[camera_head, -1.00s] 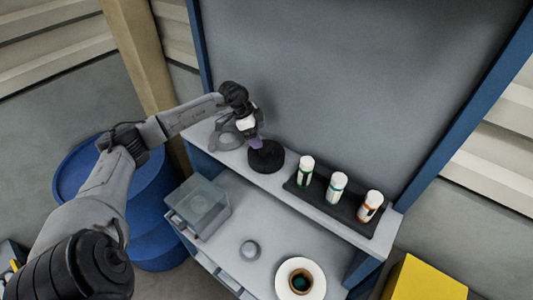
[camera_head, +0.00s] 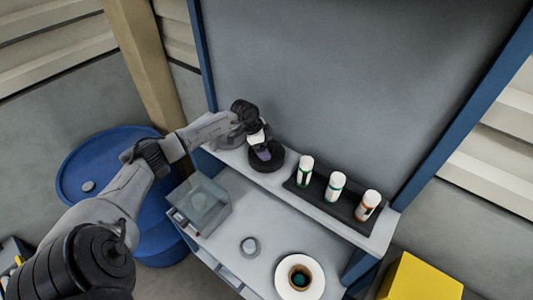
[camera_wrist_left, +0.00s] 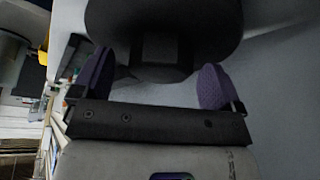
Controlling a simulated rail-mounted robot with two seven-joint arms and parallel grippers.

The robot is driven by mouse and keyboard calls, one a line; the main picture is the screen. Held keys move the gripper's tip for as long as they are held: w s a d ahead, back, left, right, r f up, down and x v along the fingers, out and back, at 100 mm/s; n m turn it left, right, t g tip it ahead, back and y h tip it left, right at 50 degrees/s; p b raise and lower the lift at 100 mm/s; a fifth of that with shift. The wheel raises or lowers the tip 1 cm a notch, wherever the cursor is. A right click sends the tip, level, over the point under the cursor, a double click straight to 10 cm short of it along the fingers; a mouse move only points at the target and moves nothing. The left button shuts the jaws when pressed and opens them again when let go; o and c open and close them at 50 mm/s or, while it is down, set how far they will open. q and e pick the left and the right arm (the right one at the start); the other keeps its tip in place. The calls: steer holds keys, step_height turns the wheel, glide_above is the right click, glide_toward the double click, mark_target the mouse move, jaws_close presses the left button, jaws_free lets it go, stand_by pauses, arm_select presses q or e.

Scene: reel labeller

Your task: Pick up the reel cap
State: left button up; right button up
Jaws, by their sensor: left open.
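A black round piece, which I take to be the reel cap (camera_head: 269,167), lies on the raised shelf. In the left wrist view this dark disc (camera_wrist_left: 203,22) fills the top, with a square block on its near side. My left gripper (camera_head: 262,153) is low over the disc in the head view. Its two purple fingers are apart in the left wrist view (camera_wrist_left: 155,82), one on each side of the block, with gaps between. The gripper is open and empty. My right gripper is not in view.
A black tray (camera_head: 317,201) with three white-capped bottles stands right of the disc on the shelf. Below, the bench holds a clear box (camera_head: 200,205), a small grey knob (camera_head: 249,246) and a white reel (camera_head: 312,275). A grey back panel (camera_head: 350,80) rises behind the shelf.

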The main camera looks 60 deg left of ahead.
arm_select(q)
steer(key=shift+c, duration=0.3)
steer(key=c, duration=1.2)
steer(key=shift+r, duration=0.15)
